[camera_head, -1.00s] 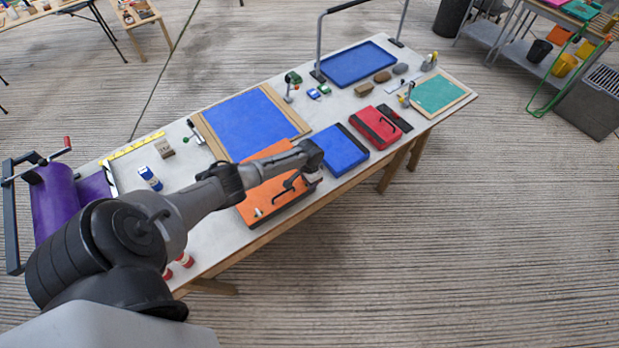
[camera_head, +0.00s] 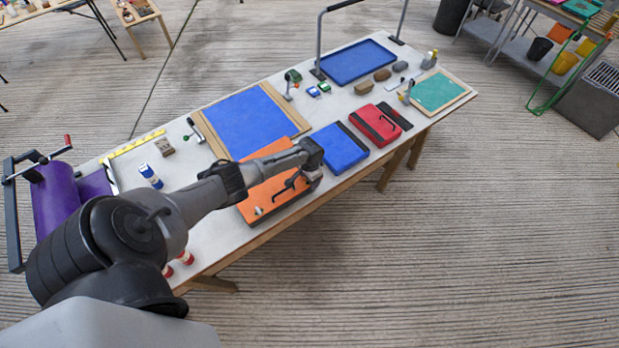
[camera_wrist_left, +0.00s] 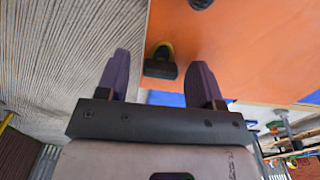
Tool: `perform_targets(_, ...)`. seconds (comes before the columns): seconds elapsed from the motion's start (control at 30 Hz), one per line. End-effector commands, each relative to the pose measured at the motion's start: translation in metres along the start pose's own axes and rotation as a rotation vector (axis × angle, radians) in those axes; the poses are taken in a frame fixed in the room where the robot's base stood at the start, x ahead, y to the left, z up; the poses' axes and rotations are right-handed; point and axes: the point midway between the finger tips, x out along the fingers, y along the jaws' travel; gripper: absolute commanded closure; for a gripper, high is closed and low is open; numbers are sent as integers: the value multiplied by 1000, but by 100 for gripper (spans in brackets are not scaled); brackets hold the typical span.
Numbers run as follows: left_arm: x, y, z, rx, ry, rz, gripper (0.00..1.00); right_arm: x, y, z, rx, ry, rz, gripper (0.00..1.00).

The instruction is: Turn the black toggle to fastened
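The black toggle (camera_wrist_left: 161,62) shows in the left wrist view as a dark bar on a yellow-edged base, near the edge of the orange panel (camera_wrist_left: 235,45). My left gripper (camera_wrist_left: 160,78) is open, with its two purple-grey fingers spread on either side of the toggle; I cannot tell whether they touch it. In the head view the left gripper (camera_head: 314,174) is over the right end of the orange panel (camera_head: 268,199), and the arm hides part of the panel and the toggle. My right gripper is not in view.
A black bent handle (camera_head: 291,182) stands on the orange panel. A blue panel (camera_head: 340,148) and a red panel (camera_head: 375,125) lie to the right on the table. A blue board (camera_head: 250,122) lies behind. The floor in front of the table is clear.

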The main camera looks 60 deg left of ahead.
Motion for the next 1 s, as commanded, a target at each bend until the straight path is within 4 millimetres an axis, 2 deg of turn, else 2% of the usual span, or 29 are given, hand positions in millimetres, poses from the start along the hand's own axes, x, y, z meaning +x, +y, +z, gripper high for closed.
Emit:
perform_targets(0.23, 0, 0, 0, 1, 0, -1, 38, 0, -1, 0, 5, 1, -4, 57)
perform_targets(0.37, -9, -1, 0, 1, 1, -1, 38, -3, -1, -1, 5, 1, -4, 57)
perform_targets(0.47, -23, -1, 0, 3, 2, -2, 38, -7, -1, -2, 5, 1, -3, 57)
perform_targets(0.8, -89, -1, 0, 4, 3, -2, 38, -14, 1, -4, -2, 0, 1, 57)
perform_targets(1.0, -118, -1, 0, 2, 1, -2, 38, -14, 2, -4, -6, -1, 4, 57)
